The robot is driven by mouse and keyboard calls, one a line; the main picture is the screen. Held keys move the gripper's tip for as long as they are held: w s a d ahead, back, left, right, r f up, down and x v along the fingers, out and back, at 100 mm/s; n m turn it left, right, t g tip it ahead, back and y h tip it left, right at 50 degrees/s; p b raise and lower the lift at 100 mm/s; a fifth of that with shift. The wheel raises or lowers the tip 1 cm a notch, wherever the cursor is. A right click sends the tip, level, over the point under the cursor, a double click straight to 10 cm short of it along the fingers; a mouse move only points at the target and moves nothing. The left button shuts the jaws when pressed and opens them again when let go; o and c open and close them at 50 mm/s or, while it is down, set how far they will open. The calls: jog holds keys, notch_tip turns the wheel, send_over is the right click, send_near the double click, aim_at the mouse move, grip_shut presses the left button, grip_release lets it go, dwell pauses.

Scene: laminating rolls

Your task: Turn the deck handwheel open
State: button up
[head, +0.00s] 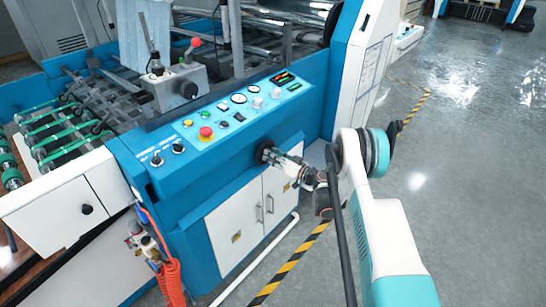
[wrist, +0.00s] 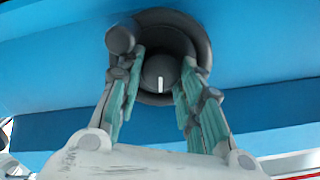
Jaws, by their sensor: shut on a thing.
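The deck handwheel (wrist: 182,30) is a dark round wheel on the blue side panel of the machine. It has a central hub with a white line, and a round knob stands at its upper left rim in the wrist view. In the head view the handwheel (head: 265,152) is small and partly hidden by my gripper. My gripper (wrist: 162,75) has its two teal-padded fingers on either side of the hub, shut on the handwheel. In the head view my gripper (head: 281,160) reaches the wheel from the right.
A control panel (head: 228,110) with buttons, gauges and a red emergency stop sits above the wheel. White cabinet doors (head: 250,215) are below. An orange coiled hose (head: 170,283) hangs at the lower left. Open floor (head: 460,200) lies to the right.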

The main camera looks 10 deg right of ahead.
dwell(0.4)
jog(key=o, duration=1.1)
jog(key=shift+c, duration=0.2)
jog(key=v, duration=1.2)
